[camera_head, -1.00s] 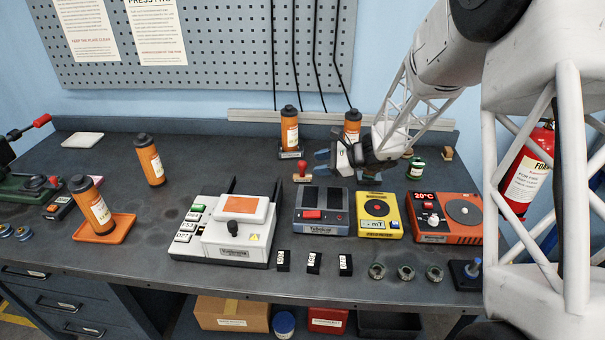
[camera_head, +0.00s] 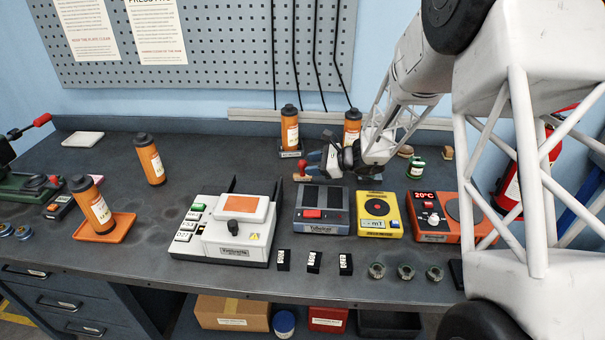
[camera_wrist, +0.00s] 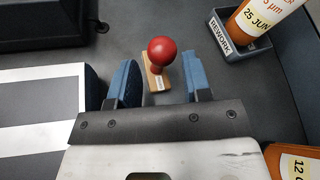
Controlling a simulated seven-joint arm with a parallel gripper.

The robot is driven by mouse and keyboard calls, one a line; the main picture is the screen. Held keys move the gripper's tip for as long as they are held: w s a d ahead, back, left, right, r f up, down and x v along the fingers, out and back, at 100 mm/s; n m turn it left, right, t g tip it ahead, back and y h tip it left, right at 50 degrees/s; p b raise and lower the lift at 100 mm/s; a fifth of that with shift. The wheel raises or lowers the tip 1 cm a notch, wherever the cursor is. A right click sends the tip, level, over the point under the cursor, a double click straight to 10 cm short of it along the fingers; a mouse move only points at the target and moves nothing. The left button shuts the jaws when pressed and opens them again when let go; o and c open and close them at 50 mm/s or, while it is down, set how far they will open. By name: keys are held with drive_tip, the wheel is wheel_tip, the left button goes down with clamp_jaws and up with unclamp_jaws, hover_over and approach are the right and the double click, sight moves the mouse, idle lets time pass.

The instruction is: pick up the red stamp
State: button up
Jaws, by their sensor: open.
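The red stamp (camera_wrist: 161,54) has a round red knob on a wooden base, and stands upright on the bench. In the wrist view it lies between and just beyond the two blue fingers of my gripper (camera_wrist: 158,84), which is open and empty. In the head view my gripper (camera_head: 318,163) is low over the bench behind the grey device, right at the stamp (camera_head: 301,169). Part of the stamp is hidden there by the fingers.
An orange bottle (camera_head: 290,131) stands in a small dark holder marked REWORK (camera_wrist: 228,42) close by. A grey device (camera_head: 322,211) with a red button and a yellow device (camera_head: 379,214) stand in front. Open bench lies left of the stamp.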

drive_tip(key=shift+a+f, duration=0.1)
drive_tip(key=shift+a, duration=0.1)
drive_tip(key=shift+x, duration=2.55)
drive_tip(key=shift+w, duration=0.15)
drive_tip(key=shift+c, duration=0.2)
drive_tip(key=c, duration=0.6)
